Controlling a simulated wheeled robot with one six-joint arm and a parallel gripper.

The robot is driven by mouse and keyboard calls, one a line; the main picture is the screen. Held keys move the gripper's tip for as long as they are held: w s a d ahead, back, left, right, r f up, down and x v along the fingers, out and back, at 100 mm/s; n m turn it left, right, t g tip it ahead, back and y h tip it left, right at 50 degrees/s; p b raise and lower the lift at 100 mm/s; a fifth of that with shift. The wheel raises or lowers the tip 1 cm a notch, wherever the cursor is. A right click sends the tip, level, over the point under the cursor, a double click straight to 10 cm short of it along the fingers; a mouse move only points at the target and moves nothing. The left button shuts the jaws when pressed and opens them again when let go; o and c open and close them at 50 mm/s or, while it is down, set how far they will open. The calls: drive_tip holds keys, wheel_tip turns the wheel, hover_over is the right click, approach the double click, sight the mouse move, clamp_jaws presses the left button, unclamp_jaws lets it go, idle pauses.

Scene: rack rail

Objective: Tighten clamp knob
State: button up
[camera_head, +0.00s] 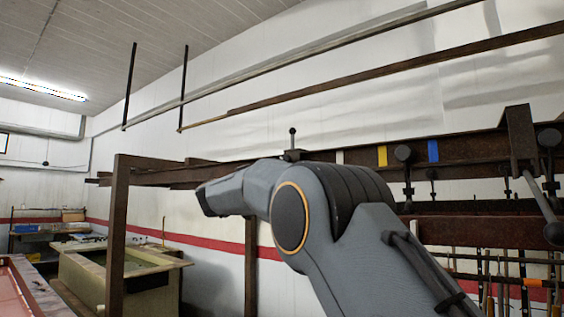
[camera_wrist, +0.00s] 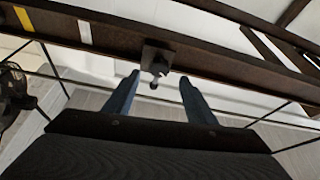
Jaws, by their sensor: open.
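A small clamp with a round-tipped stem (camera_head: 292,141) stands on the dark rail (camera_head: 355,172), left of a white mark. In the wrist view, the clamp's square block (camera_wrist: 157,55) sits on the rail, and its small knob (camera_wrist: 155,76) points toward my gripper. My gripper (camera_wrist: 159,80) is open, one finger on each side of the knob. Clear gaps show between the knob and both fingers, and nothing is held. In the head view my arm hides the fingers.
The rail carries white, yellow (camera_head: 382,156) and blue (camera_head: 433,151) marks. A dark round knob (camera_head: 404,154) and a lever with a ball end (camera_head: 553,234) are to the right. Long bars (camera_head: 330,88) hang above. A workbench (camera_head: 118,275) stands at lower left.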

drive_tip(key=p+x, duration=0.3)
drive_tip(key=x, duration=0.4)
drive_tip(key=shift+p, duration=0.4)
drive_tip(key=shift+w+d, duration=0.1)
drive_tip(key=shift+c, duration=0.4)
drive_tip(key=c, duration=1)
drive_tip(key=shift+o, duration=0.2)
drive_tip(key=shift+w+r+m+g+h, duration=0.1)
drive_tip(key=shift+m+g+h, duration=0.3)
drive_tip(key=shift+m, duration=0.7)
drive_tip(key=shift+m+g+h, duration=0.3)
drive_tip(key=shift+m+h, duration=0.2)
drive_tip(key=shift+m, duration=0.6)
drive_tip(key=o, duration=1)
drive_tip(key=shift+o, duration=0.2)
drive_tip(key=shift+a, duration=0.25)
